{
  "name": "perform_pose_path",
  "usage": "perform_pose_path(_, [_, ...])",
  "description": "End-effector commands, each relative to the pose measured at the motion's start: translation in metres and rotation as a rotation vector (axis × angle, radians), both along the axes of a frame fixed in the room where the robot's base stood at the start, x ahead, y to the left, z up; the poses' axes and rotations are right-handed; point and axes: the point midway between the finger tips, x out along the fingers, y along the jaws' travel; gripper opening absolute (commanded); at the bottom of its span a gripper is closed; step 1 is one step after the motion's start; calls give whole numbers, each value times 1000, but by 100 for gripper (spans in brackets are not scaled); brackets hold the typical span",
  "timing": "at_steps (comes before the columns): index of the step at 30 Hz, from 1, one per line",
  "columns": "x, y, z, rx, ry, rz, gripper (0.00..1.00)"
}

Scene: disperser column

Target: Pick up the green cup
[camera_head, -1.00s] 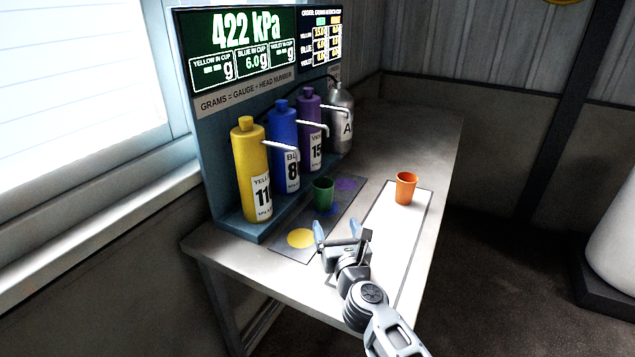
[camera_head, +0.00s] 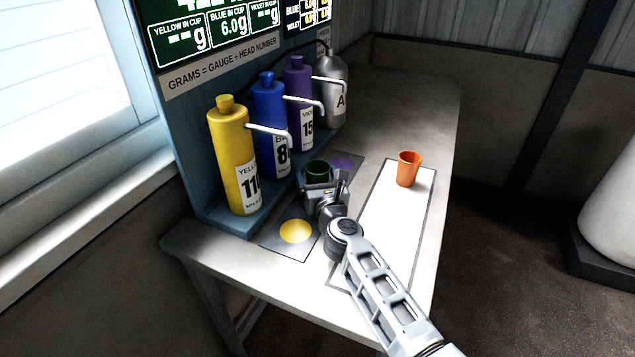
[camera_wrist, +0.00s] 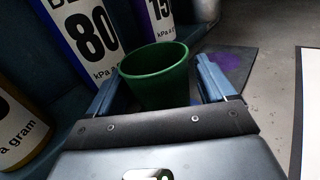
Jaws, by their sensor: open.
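The green cup (camera_head: 317,169) stands upright on the dark mat in front of the blue bottle. It also shows in the wrist view (camera_wrist: 156,78), where my gripper (camera_wrist: 160,88) is open with one blue finger on each side of it. The cup's near lower part is hidden behind the gripper body. In the head view my gripper (camera_head: 320,186) covers most of the cup, leaving its rim and dark inside visible. I cannot tell whether the fingers touch the cup.
Yellow (camera_head: 233,155), blue (camera_head: 270,125) and violet (camera_head: 299,103) bottles with white spouts stand behind the mat, close to the cup. A grey bottle (camera_head: 332,92) is beyond them. An orange cup (camera_head: 408,169) stands on the white mat (camera_head: 395,225). A yellow disc (camera_head: 296,231) marks the dark mat.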

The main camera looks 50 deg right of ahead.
Motion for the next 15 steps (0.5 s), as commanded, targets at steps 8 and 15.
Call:
perform_pose_path(8, [18, -10, 0, 0, 0, 1, 83])
perform_pose_path(15, [17, -10, 0, 0, 0, 1, 76])
